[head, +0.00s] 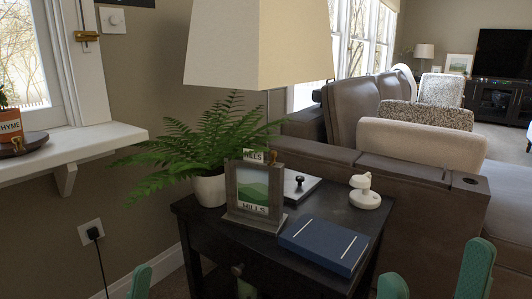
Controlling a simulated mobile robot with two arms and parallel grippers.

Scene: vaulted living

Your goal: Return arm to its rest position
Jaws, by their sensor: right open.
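My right gripper (434,275) is at the bottom right of the head view. Its two green fingers stand wide apart with nothing between them, in front of the grey sofa side. My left gripper (193,286) shows at the bottom left as two green fingertips, spread apart, just in front of the dark side table (330,210). I see nothing held between them. The lower parts of both grippers and the arms are cut off by the bottom edge.
On the table are a blue book (324,246), a framed hills picture (254,190), a potted fern (209,189), a lamp (262,45) and a white object (364,194). A grey sofa (430,215) stands right. A windowsill (75,150) juts out left.

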